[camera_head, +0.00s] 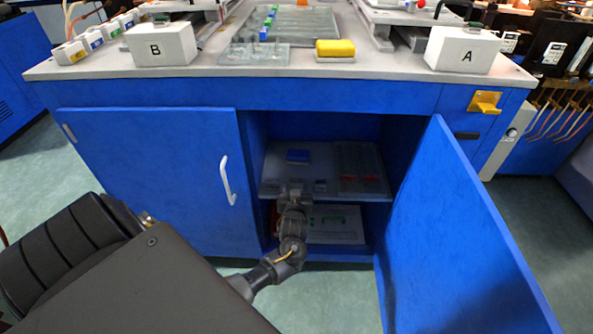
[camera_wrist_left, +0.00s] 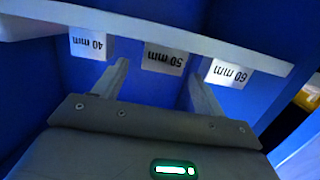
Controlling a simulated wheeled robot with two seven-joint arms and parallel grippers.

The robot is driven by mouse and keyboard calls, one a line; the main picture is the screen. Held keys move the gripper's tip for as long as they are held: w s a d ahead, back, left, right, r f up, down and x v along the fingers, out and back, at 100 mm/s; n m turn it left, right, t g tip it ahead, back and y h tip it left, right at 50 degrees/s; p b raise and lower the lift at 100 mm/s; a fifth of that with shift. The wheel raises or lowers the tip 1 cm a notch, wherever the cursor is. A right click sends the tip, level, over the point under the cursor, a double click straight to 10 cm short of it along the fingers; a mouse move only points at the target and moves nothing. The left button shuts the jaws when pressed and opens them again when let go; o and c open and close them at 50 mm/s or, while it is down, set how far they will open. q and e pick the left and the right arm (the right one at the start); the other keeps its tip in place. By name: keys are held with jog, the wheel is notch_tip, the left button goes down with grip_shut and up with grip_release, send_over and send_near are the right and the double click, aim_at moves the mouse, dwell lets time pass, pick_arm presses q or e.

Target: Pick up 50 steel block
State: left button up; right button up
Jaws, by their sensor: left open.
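Three labels show upside down in a row in the left wrist view: 40 mm (camera_wrist_left: 88,45), 50 mm (camera_wrist_left: 164,59) and 60 mm (camera_wrist_left: 228,73). The 50 mm label marks the middle steel block, against the pale shelf edge. My left gripper (camera_wrist_left: 157,78) is open and empty, its fingers pointing toward that block with the 50 mm label between them. Contact cannot be told. In the head view my left gripper (camera_head: 295,188) reaches into the open cabinet at the upper shelf and hides the middle block. My right gripper is not in view.
The blue cabinet's right door (camera_head: 452,225) stands open; the left door (camera_head: 150,175) is shut. Below lies a white box (camera_head: 338,228). The cabinet walls are close around the arm.

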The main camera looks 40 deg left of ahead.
aim_at(297, 180)
pick_arm(q)
jog(key=x, duration=0.3)
jog(key=shift+w+a+f+b, duration=0.15)
jog(key=shift+b, duration=0.15)
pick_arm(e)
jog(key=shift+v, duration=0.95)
pick_arm(q)
jog(key=c, duration=1.1)
jog(key=shift+c, duration=1.3)
